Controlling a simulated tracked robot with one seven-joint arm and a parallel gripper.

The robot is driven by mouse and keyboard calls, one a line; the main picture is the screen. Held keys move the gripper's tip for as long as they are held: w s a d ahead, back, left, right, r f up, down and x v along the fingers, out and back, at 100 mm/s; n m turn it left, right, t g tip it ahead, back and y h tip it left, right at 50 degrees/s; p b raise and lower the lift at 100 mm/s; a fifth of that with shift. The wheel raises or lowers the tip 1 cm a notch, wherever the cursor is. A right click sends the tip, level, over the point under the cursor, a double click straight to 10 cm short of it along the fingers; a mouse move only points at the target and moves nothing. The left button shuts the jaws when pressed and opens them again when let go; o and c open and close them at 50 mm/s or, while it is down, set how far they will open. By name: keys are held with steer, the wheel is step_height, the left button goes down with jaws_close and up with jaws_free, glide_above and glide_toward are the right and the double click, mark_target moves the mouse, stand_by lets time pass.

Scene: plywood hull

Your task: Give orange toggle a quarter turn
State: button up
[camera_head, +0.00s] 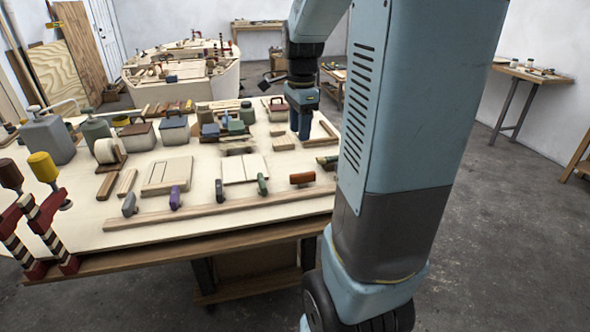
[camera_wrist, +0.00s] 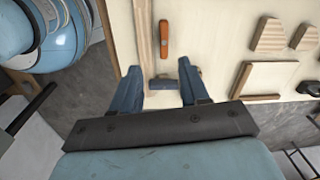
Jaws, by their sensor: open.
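The orange toggle (camera_head: 302,178) is a short rounded bar behind the long wooden strip near the table's front edge, lying roughly parallel to that strip. In the wrist view the orange toggle (camera_wrist: 164,38) is beyond my fingertips. My gripper (camera_head: 301,132) is open and empty, pointing down over the table, behind the toggle in the head view. In the wrist view my gripper (camera_wrist: 159,72) has both fingers apart, with a grey-blue bar (camera_wrist: 163,82) showing between them. I cannot tell its height from the fingers. Nothing hides the orange toggle.
Pale panels (camera_head: 168,174), small blocks and boxes cover the table behind. Clamps (camera_head: 47,215) stand at the front left. My arm hides the table's right end.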

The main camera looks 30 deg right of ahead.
mark_target(303, 173)
steer(key=f, duration=0.5)
steer(key=d+f+m, duration=0.1)
steer(key=f, duration=0.4)
steer(key=w+f+m, duration=0.1)
steer(key=f, duration=0.4)
steer(key=shift+d+f, duration=0.15)
steer(key=shift+d, duration=0.25)
steer(key=shift+w, duration=0.1)
jaws_close()
